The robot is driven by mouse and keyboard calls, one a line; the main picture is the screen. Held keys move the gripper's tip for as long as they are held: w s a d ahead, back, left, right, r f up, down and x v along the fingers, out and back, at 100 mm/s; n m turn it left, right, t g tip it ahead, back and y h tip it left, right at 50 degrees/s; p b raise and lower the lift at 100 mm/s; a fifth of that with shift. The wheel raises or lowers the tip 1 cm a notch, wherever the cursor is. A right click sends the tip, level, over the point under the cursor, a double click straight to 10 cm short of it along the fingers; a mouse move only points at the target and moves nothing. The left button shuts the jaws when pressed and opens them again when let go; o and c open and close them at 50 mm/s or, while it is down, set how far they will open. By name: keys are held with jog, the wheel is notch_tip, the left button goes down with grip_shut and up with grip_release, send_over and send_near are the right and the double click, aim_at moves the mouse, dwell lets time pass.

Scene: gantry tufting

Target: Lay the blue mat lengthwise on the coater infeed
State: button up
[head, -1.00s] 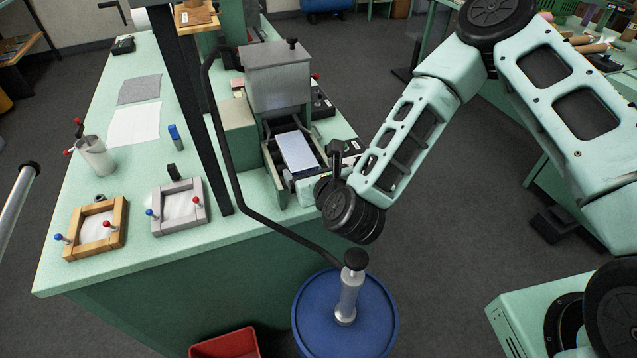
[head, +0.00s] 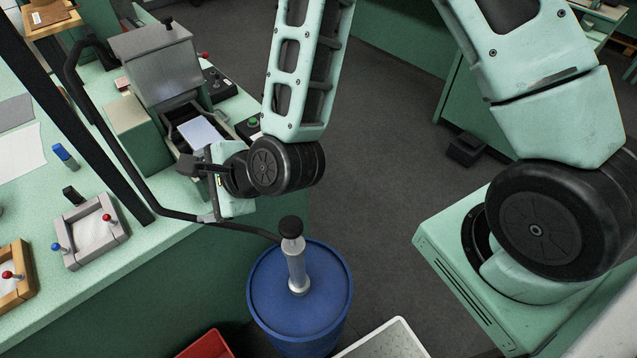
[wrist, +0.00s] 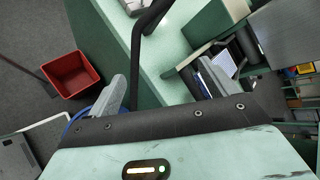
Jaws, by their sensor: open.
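The pale blue mat (head: 200,135) lies flat on the infeed of the coater (head: 160,70), under the front of its grey hopper. It also shows in the wrist view (wrist: 225,65), partly cut off by my gripper and the coater's side. My gripper (head: 200,175) is just in front of the infeed, at its near end, apart from the mat as far as I can see. In the wrist view its two grey fingers (wrist: 160,78) stand wide apart with nothing between them.
A black bent rail (head: 110,140) runs close to my gripper along the bench front. A blue drum (head: 265,295) with an upright silver post stands below. A red bin (head: 207,346) and a white tray (head: 385,340) are at floor level. Two small frames (head: 97,230) sit on the bench left.

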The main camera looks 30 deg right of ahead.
jog(key=s+d+r+n+g+h, duration=0.3)
jog(key=s+n, duration=0.6)
jog(key=n, duration=0.4)
jog(key=s+d+r+n+g+h, duration=0.3)
jog(key=s+d+r+n+g, duration=0.2)
jog(key=n, duration=0.8)
jog(key=s+d+r, duration=0.3)
jog(key=s+d, duration=0.1)
jog(key=shift+d+r, duration=0.15)
jog(key=shift+d, duration=0.2)
notch_tip(320, 180, down, 2)
jog(key=shift+w+f+b, duration=0.1)
jog(key=shift+b, duration=1)
